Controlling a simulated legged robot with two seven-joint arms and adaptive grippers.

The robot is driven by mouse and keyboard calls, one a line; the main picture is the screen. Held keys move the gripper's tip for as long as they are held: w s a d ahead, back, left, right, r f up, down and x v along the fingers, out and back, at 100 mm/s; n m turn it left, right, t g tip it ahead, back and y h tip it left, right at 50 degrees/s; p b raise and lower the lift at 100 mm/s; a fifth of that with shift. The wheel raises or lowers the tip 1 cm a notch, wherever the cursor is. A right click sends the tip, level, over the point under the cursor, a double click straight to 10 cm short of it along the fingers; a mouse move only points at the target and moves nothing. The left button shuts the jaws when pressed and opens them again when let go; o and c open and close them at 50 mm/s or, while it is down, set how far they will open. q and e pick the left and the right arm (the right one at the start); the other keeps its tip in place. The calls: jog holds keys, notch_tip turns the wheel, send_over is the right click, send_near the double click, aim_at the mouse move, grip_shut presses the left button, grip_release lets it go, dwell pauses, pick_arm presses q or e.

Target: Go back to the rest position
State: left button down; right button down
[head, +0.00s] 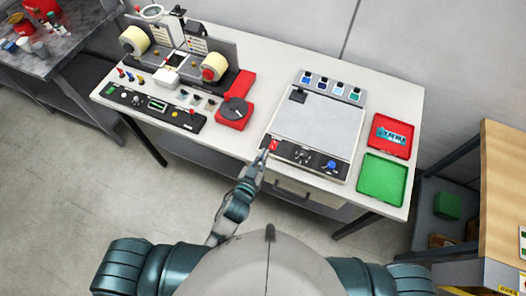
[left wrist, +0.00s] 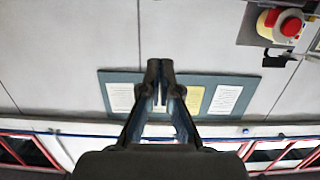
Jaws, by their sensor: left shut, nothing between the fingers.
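My left gripper (head: 265,156) is shut and empty. In the head view its tips are at the front edge of the white table, by a red switch (head: 274,146) on the black front panel of a flat grey-topped machine (head: 318,128). I cannot tell whether they touch it. In the left wrist view the closed fingers (left wrist: 160,75) point up the picture, in front of a blue-grey board with papers (left wrist: 228,97). My right gripper is not in view; part of my right arm shows at the bottom of the head view.
The label rewinder (head: 165,75) with two rolls stands at the table's left, next to a red box with a black dial (head: 234,112). A red tray (head: 391,136) and a green tray (head: 382,180) lie at the right. The floor (head: 100,200) at left is clear.

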pick_arm(q)
jog(key=shift+d, duration=0.3)
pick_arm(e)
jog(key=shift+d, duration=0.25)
pick_arm(q)
jog(key=s+a+f+n+g+y, duration=0.2)
jog(key=s+a+f+g+y, duration=0.3)
jog(key=a+f, duration=0.55)
jog(key=s+a+f+g, duration=0.1)
jog(key=s+a+g, duration=0.3)
jog(key=s, duration=0.3)
jog(key=s+a+f+g, duration=0.2)
jog(key=s+a+g, duration=0.15)
jog(key=s, duration=0.35)
notch_tip(320, 180, down, 24)
jog(key=f+b, duration=0.1)
jog(key=b, duration=0.1)
jog(key=s+a+f+g+b, duration=0.1)
jog(key=s+a+f+g, duration=0.1)
jog(key=s+f, duration=1.7)
jog(key=shift+a+f+m+b, duration=0.35)
jog(key=shift+a+f+m, duration=0.1)
jog(key=shift+f, duration=0.1)
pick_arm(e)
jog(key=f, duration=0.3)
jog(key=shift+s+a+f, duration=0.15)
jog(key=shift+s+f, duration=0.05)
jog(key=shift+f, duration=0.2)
